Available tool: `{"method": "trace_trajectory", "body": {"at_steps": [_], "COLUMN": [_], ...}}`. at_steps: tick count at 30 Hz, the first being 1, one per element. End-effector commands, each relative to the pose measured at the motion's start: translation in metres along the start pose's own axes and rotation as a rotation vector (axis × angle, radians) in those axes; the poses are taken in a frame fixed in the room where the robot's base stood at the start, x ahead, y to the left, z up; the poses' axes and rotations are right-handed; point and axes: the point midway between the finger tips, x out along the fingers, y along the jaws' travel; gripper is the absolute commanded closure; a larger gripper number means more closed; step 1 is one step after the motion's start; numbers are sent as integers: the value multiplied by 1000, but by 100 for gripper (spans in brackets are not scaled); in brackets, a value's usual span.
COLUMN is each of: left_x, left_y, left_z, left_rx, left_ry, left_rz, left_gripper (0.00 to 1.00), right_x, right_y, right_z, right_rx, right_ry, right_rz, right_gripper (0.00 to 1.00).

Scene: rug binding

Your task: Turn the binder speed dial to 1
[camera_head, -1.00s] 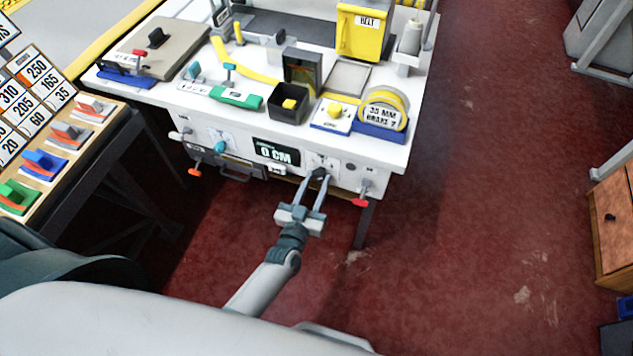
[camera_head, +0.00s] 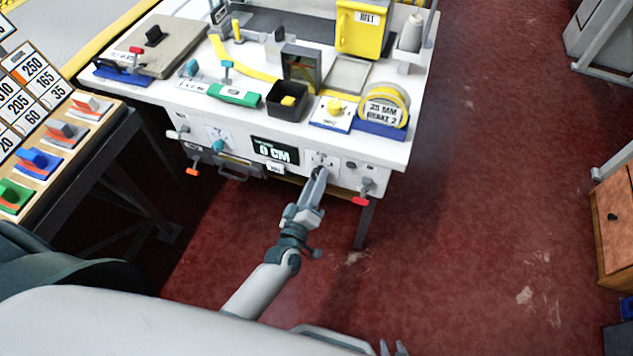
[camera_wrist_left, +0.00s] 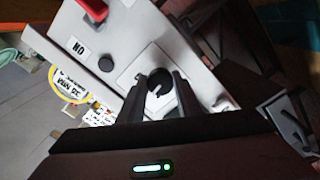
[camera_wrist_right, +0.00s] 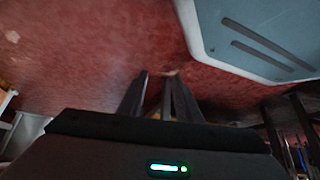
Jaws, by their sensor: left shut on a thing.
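The dark round speed dial (camera_wrist_left: 159,82) sits on a white plate on the front panel of the white binder bench (camera_head: 395,150). A white mark shows by the dial's edge, but I cannot read its setting. My left gripper (camera_head: 319,174) reaches the panel from below, right of the "0 CM" display (camera_head: 273,151). In the left wrist view its fingers (camera_wrist_left: 160,88) are on both sides of the dial, shut on it. In the head view the fingers hide the dial. My right gripper (camera_wrist_right: 157,80) is empty, its fingers slightly apart, at the bottom edge of the head view.
A red-handled lever (camera_head: 361,202) and a black button (camera_wrist_left: 106,62) are close by on the panel. A teal knob (camera_head: 218,145) is further left. Yellow tape (camera_head: 384,108) and a black bin (camera_head: 287,101) stand on top.

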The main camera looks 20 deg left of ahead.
Motion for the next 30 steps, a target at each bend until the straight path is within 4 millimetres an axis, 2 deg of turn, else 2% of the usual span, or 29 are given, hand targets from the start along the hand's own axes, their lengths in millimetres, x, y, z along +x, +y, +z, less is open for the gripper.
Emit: {"method": "trace_trajectory", "body": {"at_steps": [11, 15, 21, 30], "left_x": [0, 0, 0, 0], "left_y": [-1, 0, 0, 0], "left_z": [0, 0, 0, -1], "left_rx": [-352, -463, -578, -644], "left_ry": [1, 1, 1, 1], "left_rz": [0, 0, 0, 0], "left_gripper": [91, 91, 91, 91], "right_x": [8, 7, 10, 10], "right_y": [-11, -8, -2, 1], "right_z": [-41, -31, -26, -24], "right_rx": [4, 8, 9, 9], "right_ry": [106, 68, 36, 18], "right_rz": [-13, -8, -1, 3], "right_gripper": [69, 69, 69, 69]}}
